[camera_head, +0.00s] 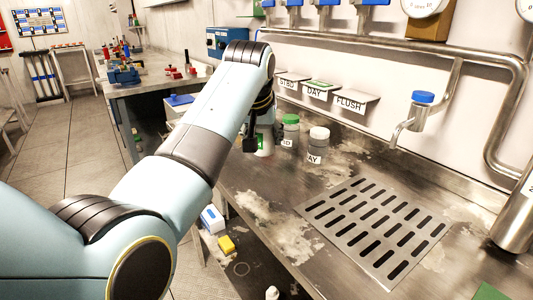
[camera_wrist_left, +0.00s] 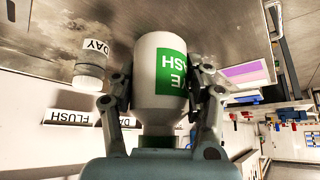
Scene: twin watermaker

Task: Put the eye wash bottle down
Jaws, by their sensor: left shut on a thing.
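The eye wash bottle (camera_wrist_left: 160,75) is white with a green label and appears upside down in the left wrist view. In the head view, a small part of the bottle (camera_head: 265,146) shows beside my gripper, low over the steel counter (camera_head: 240,180). My left gripper (camera_wrist_left: 160,100) is shut on it, with one finger on each side. In the head view the left gripper (camera_head: 255,138) is mostly behind my own arm. I cannot tell whether the bottle's base touches the counter. My right gripper is in neither view.
A green-capped bottle (camera_head: 290,132) and a white-capped bottle (camera_head: 317,147) stand just right of the held bottle. Wall shelves labelled DAY (camera_head: 318,86) and FLUSH (camera_head: 352,97) are behind.

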